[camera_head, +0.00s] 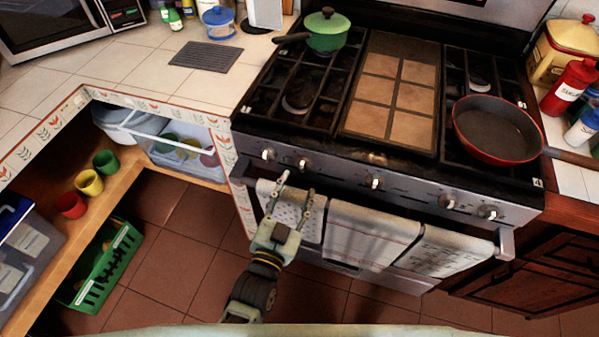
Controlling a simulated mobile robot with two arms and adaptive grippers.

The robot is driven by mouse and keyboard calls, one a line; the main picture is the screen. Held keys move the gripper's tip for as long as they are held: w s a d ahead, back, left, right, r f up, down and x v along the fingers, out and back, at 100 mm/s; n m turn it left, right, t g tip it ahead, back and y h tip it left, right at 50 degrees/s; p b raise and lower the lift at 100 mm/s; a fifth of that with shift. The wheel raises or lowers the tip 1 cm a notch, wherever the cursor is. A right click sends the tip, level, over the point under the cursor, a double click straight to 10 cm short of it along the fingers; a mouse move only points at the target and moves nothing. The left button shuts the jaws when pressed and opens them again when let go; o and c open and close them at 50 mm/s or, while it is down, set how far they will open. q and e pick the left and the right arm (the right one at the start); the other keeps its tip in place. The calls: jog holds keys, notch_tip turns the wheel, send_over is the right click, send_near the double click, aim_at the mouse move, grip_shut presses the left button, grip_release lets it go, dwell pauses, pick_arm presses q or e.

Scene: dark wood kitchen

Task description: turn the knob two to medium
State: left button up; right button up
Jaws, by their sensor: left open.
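The stove front carries a row of several round knobs. The leftmost knob (268,154) and the second knob from the left (303,164) sit close together on the left part of the panel. A middle knob (373,181) and two more, one of them the far right knob (488,212), are further right. Their exact settings are too small to read. My left gripper (297,184) is open and empty, its fingers pointing up toward the panel just below the two left knobs. It appears in front of the hanging towels. My right gripper is not in view.
Towels (370,236) hang on the oven handle below the panel. A green pot (327,38) and a red pan (490,130) stand on the stove. An open shelf with cups (88,182) and a green crate (100,262) is at left.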

aim_at(303, 171)
pick_arm(q)
jog(key=x, duration=0.6)
jog(key=shift+w, duration=0.2)
jog(key=shift+f, duration=0.1)
jog(key=c, duration=1)
jog(key=shift+c, duration=0.3)
